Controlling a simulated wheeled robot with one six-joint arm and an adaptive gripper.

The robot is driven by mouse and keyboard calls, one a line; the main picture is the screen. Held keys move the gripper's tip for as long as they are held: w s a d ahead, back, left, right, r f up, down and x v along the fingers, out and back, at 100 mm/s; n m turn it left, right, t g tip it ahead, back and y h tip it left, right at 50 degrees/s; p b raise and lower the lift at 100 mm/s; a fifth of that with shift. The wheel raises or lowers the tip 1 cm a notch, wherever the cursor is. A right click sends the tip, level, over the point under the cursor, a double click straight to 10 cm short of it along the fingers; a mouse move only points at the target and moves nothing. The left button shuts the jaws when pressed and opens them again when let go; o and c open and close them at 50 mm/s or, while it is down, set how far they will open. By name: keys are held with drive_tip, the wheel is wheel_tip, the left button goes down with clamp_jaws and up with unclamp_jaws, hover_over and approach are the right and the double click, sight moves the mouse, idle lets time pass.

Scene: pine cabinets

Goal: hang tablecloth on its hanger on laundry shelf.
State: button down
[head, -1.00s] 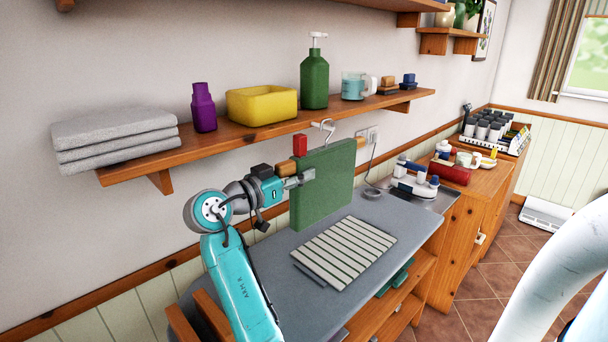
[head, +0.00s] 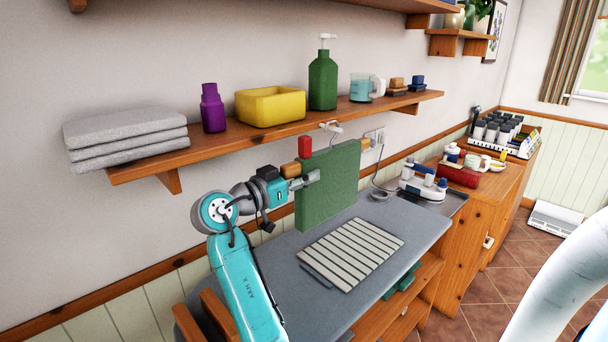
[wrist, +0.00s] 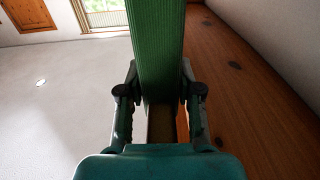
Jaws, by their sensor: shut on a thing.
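The tablecloth (head: 328,190) is a green slab-like piece, upright below the wall shelf. A pale hook (head: 331,127) hangs under the shelf front, just above the tablecloth. I cannot tell whether they touch.
The shelf (head: 255,130) holds folded grey towels (head: 125,138), a purple bottle (head: 213,108), a yellow bin (head: 270,105) and a green dispenser (head: 322,82). Below is a grey counter (head: 290,290) with a slatted mat (head: 352,252). A blue-and-white item (head: 422,185) stands to the right.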

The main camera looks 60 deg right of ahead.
drive_tip(key=shift+f, duration=0.35)
idle(0.6)
drive_tip(key=c, duration=0.7)
unclamp_jaws()
drive_tip(key=shift+a, duration=0.1)
drive_tip(key=v, duration=1.1)
drive_tip(key=shift+a, duration=0.4)
